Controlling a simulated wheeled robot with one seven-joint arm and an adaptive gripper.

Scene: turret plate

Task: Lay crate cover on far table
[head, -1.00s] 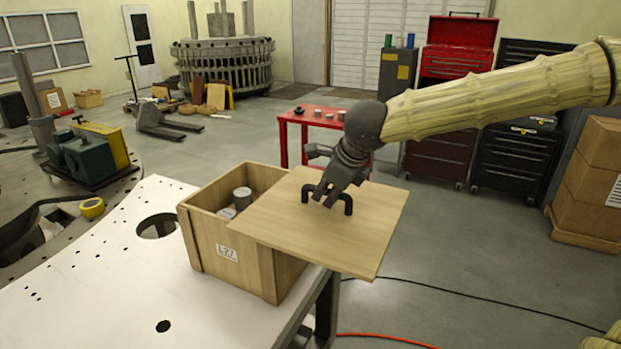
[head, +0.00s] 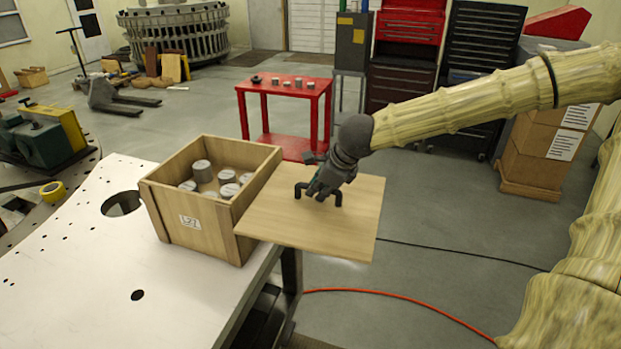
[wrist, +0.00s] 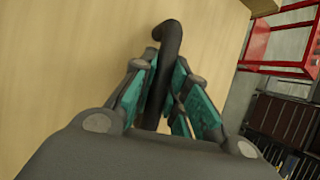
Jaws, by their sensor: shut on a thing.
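The crate cover (head: 345,225) is a flat square wooden board with a black handle (head: 337,198). My gripper (head: 320,190) is shut on the handle and holds the cover roughly level, to the right of the wooden crate (head: 205,235). In the wrist view the gripper's teal pads (wrist: 165,95) close around the handle, with the cover (wrist: 80,60) beneath. The crate is open on the white plate's edge and holds several grey cylinders (head: 202,171). The red table (head: 290,88) stands farther back with small parts on top; it also shows in the wrist view (wrist: 275,38).
The white plate (head: 70,265) has holes and carries the crate. Tool cabinets (head: 400,75) and stacked cardboard boxes (head: 545,150) stand at the back right. An orange hose (head: 400,297) and a black cable (head: 460,256) lie on the floor. Open floor lies between the plate and the red table.

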